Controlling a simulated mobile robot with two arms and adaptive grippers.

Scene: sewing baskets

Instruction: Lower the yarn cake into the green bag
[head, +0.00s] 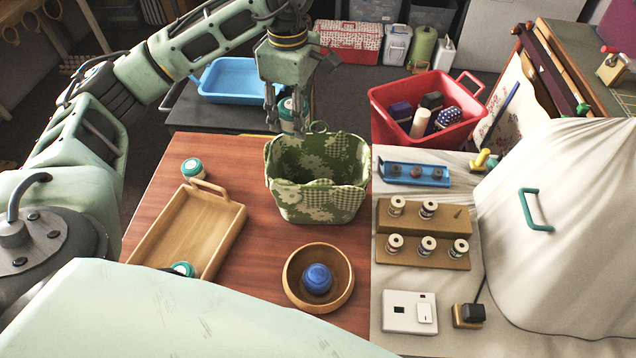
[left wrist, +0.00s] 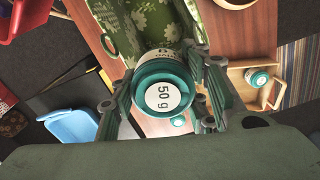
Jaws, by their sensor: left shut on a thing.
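My left gripper (head: 285,122) is shut on a teal yarn cake (head: 291,106). In the left wrist view the held yarn cake (left wrist: 165,95) shows its white "50 g" end between the fingers. The green bag (head: 318,202), with pale flowers and a checked pattern, stands open and upright on the wooden table. In the head view the gripper and cake are at the bag's back left rim; the cake is not seen inside it. The bag (left wrist: 128,22) also shows beyond the cake in the left wrist view. My right gripper is not in view.
A wooden tray (head: 232,240) is left of the bag, with teal yarn cakes beside it (head: 194,168) and at its front edge (head: 183,268). A wooden bowl (head: 292,290) holds a blue ball (head: 317,278). A red bin (head: 388,134) and spool rack (head: 425,254) stand right.

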